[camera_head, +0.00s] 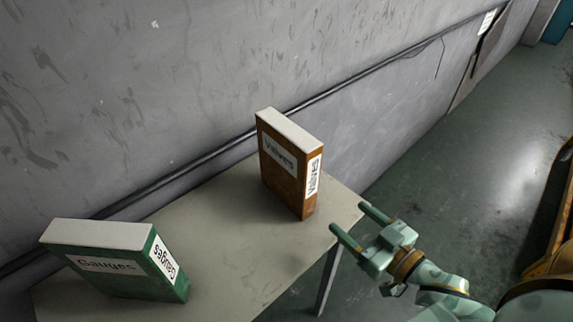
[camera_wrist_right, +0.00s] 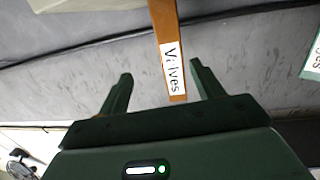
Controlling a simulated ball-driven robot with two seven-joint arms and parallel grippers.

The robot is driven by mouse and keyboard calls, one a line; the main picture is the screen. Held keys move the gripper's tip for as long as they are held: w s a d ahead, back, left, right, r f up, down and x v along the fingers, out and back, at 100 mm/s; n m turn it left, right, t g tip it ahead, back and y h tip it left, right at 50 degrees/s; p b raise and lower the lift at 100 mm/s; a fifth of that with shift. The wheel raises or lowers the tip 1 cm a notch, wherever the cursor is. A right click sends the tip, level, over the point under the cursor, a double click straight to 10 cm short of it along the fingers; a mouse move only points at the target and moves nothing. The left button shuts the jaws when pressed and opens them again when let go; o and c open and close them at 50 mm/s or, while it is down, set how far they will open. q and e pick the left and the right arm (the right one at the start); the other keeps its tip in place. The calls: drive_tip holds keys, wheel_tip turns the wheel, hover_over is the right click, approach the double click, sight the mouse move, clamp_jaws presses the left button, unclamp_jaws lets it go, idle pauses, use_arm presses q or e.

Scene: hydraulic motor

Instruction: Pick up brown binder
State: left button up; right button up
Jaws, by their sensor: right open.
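The brown binder (camera_head: 281,168), labelled "Valves", stands upright on the table near its right end, close to the wall. My right gripper (camera_head: 347,217) is open and empty at the table's right edge, to the right of the binder and apart from it. In the right wrist view the binder's narrow brown spine (camera_wrist_right: 166,30) with its white label lies ahead, in line with the gap between the two open fingers (camera_wrist_right: 160,85). My left gripper is not in view.
A green binder (camera_head: 105,278) labelled "Gauges" stands at the left of the table (camera_head: 222,235). Bare tabletop lies between the binders. A grey wall with a dark pipe (camera_head: 365,78) runs behind. Open floor (camera_head: 440,180) lies to the right.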

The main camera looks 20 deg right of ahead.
approach(313, 178)
drive_tip(key=shift+t+y, duration=0.4)
drive_tip(key=x, duration=0.9)
drive_tip(key=shift+w+d+f, duration=0.15)
drive_tip(key=shift+w+f, duration=0.1)
drive_tip(key=shift+f, duration=0.1)
drive_tip(key=x, duration=0.5)
drive_tip(key=shift+w+f+b, duration=0.3)
drive_tip(key=shift+w, duration=0.05)
drive_tip(key=shift+s, duration=0.1)
drive_tip(key=shift+r, duration=0.1)
drive_tip(key=c, duration=1.4)
